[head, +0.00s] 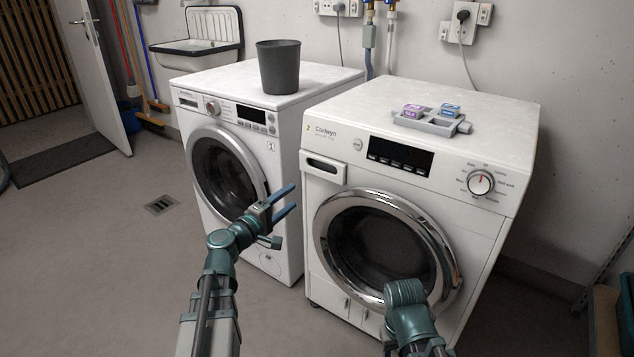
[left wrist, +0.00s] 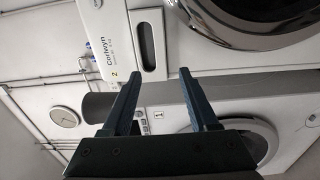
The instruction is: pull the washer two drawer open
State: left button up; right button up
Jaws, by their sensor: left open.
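Washer two (head: 310,127), marked with a 2, is the white machine on the right. Its detergent drawer (head: 324,170) is at the upper left of the front, with a dark recessed grip, and looks flush with the panel. My left gripper (head: 290,198) is open and empty, just left of and below the drawer, apart from it. In the left wrist view the drawer (left wrist: 147,45) appears sideways beyond the fingertips (left wrist: 158,76). Part of my right arm shows before washer two's round door (head: 385,240); its gripper is not visible.
The other washer (head: 285,165) stands close on the left, with a dark bin (head: 279,68) on top. A grey tray (head: 430,122) with small purple and blue boxes sits on washer two. A sink (head: 205,40) is behind. The floor at left is clear around a drain (head: 161,205).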

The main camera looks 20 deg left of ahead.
aim_at(321, 175)
pick_arm(q)
jog(key=x, duration=1.3)
jog(key=shift+w+d+f, duration=0.1)
jog(key=shift+w, duration=0.1)
grip_shut()
dwell(0.9)
